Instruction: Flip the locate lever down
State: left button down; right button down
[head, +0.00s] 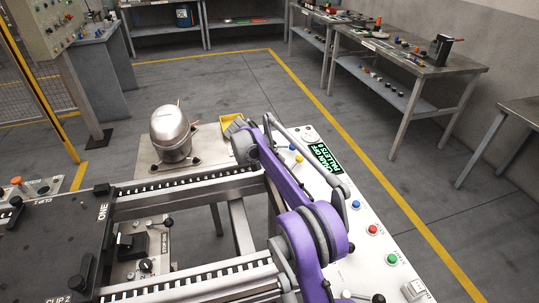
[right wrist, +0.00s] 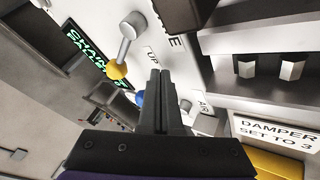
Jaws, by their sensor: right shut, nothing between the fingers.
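In the right wrist view, a lever with a thick silver stem and a yellow ball knob (right wrist: 117,70) stands on the white panel, beside a label reading "UP" (right wrist: 152,55). Only parts of the other lettering show, so I cannot tell for sure that this is the locate lever. My right gripper (right wrist: 160,74) is shut and empty, its fingertips just right of the yellow knob and apart from it in the picture. A blue knob (right wrist: 140,97) is partly hidden behind the fingers. In the head view my right gripper (head: 238,127) is at the panel's far end. My left gripper is not in view.
The white panel (head: 336,189) carries a green-lettered sign (head: 322,158) and several coloured buttons. A silver tank (head: 171,134) stands left of my right gripper. A conveyor (head: 188,191) runs in front. A "DAMPER SET TO 3" sign (right wrist: 276,133) is right of the fingers.

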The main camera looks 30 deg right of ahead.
aim_at(298, 159)
jog(key=shift+s+d+r, duration=0.25)
jog(key=shift+s+d, duration=0.35)
jog(key=shift+d, duration=0.05)
jog(key=shift+s+d+r, duration=0.25)
jog(key=shift+s+d, duration=0.3)
jog(key=shift+d, duration=0.05)
jog(key=shift+s+d+m+g+p, duration=0.15)
jog(key=shift+m+g+p, duration=0.15)
jog(key=shift+m, duration=0.2)
jog(key=shift+s+d+r+m+g+p, duration=0.1)
jog(key=shift+s+d+m+g+p, duration=0.1)
jog(key=shift+m+g+p, duration=0.4)
jog(key=shift+s+d+r+m+g+p, duration=0.1)
jog(key=shift+s+d+m+g+p, duration=0.1)
jog(key=shift+m+g+p, duration=0.4)
jog(key=shift+s+d+m+g+y+p, duration=0.15)
jog(key=shift+m+g+y+p, duration=0.1)
jog(key=shift+m, duration=0.3)
jog(key=shift+s+d+m+g+y+p, duration=0.15)
jog(key=shift+m+y+p, duration=0.1)
jog(key=shift+m, duration=0.3)
jog(key=shift+s+d+f+p, duration=0.1)
jog(key=shift+s+p, duration=0.25)
jog(key=shift+s, duration=1.5)
jog(key=p+v, duration=0.1)
jog(key=v, duration=1)
